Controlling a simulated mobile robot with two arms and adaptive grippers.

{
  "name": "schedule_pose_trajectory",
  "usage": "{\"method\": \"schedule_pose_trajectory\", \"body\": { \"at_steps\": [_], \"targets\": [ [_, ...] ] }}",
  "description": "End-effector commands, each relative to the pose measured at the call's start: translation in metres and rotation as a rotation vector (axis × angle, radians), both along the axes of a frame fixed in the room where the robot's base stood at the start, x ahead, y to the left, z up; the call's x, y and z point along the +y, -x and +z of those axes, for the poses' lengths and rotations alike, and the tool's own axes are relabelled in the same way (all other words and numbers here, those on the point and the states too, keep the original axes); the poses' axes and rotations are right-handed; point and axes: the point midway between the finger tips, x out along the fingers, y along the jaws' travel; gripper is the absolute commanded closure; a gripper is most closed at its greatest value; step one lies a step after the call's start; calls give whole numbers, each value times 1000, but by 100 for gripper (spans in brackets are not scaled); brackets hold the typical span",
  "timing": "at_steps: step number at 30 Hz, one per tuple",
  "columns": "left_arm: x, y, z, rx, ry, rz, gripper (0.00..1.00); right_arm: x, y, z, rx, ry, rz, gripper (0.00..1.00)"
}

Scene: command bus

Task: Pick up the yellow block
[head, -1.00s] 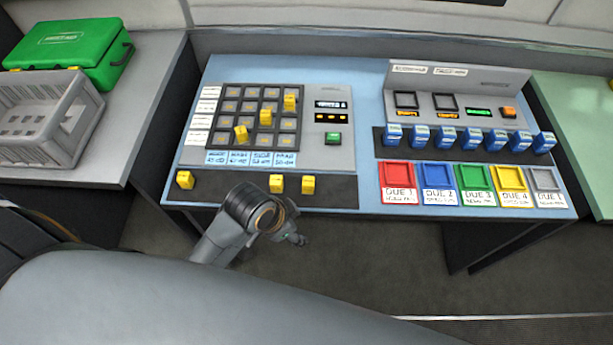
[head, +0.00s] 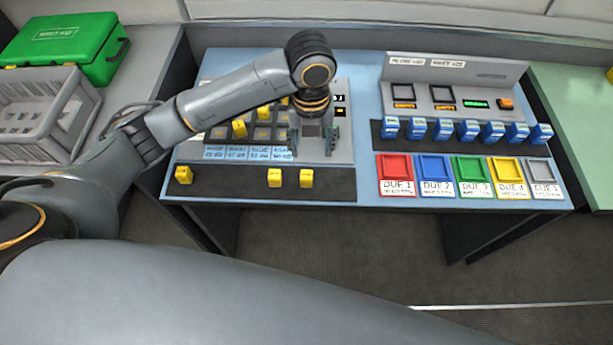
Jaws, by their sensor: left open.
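Several yellow blocks are in the head view. Three sit on the dark front strip (head: 230,188) of the console: a left block (head: 184,175), a middle block (head: 275,178) and a right block (head: 306,179). More stand on the button grid, including one at its lower left (head: 239,128) and one near its middle (head: 264,112); my arm partly covers the grid. My left gripper (head: 314,151) points down above the console, behind the right block in the picture. Its fingers are apart with nothing seen between them. My right gripper is not in view.
A row of blue blocks (head: 468,130) stands on the right half, behind coloured trays such as the red one (head: 395,168). A grey crate (head: 40,115) and a green first aid case (head: 65,50) stand on the left counter. The front strip is bare between its left and middle blocks.

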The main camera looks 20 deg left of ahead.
Motion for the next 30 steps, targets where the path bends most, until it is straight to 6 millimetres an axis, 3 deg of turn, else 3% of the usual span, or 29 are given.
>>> {"method": "schedule_pose_trajectory", "body": {
  "at_steps": [5, 15, 23, 30],
  "targets": [
    [6, -3, -5, 11, -23, -53, 45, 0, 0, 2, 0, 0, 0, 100],
    [6, -3, -68, 10, -19, -51, 45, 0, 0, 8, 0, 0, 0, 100],
    [8, -4, -87, 9, -20, -49, 45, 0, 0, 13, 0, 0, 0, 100],
    [12, -6, -122, 8, -18, -49, 45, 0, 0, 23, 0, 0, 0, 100]
  ]
}}
